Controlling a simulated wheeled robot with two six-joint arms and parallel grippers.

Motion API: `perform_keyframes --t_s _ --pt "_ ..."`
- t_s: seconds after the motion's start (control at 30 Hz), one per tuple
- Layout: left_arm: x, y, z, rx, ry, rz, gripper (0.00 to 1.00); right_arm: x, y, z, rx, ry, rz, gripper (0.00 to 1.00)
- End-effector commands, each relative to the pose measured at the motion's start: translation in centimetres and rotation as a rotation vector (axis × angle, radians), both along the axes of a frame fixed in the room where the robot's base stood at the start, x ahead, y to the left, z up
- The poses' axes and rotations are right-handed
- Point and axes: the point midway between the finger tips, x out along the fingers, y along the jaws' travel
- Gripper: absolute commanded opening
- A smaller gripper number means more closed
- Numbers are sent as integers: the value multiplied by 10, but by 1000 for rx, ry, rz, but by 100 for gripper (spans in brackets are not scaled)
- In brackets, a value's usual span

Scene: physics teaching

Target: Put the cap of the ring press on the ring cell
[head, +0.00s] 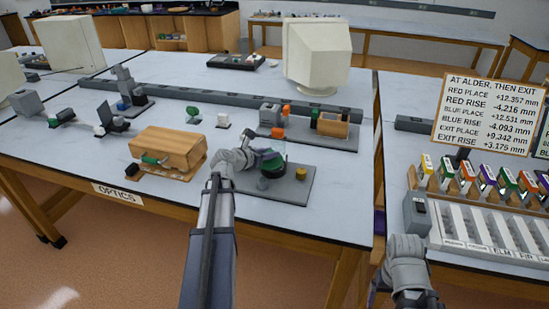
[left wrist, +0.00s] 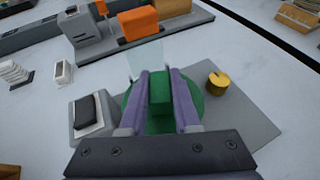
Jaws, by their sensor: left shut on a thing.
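My left gripper (left wrist: 160,85) is shut on the green block handle (left wrist: 160,96) of a round green cap (left wrist: 215,108). In the head view the gripper (head: 266,158) is over the grey base plate (head: 292,190) of the ring press. A dark round body (head: 273,170), seemingly the ring cell, is just under the cap and partly hidden by the gripper. I cannot tell whether cap and cell touch. A brass knob (left wrist: 218,82) stands on the plate to the right. A grey block with a black top (left wrist: 91,114) stands to the left. My right gripper is not visible.
A wooden box (head: 168,148) stands left of my left arm. Behind the plate is a bench unit with an orange block (left wrist: 138,23) and a wooden box (head: 333,124). A small white block (head: 223,120) stands behind the gripper. The tabletop right of the plate is clear.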

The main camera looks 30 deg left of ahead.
Motion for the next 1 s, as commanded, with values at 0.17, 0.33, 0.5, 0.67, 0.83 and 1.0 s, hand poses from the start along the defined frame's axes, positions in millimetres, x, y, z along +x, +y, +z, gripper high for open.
perform_keyframes --t_s 0.17,0.33,0.5,0.67,0.83,1.0 --pt "14 -2 0 1 1 -1 0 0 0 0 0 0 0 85" --pt "15 -3 0 1 1 -1 0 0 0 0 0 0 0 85" --pt "31 -4 -1 1 0 -2 0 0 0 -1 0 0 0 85" --pt "27 -5 -29 1 0 0 0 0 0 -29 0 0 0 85" --pt "27 -5 -38 1 0 0 0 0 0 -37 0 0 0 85" --pt "27 -5 -35 1 0 0 0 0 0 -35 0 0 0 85"
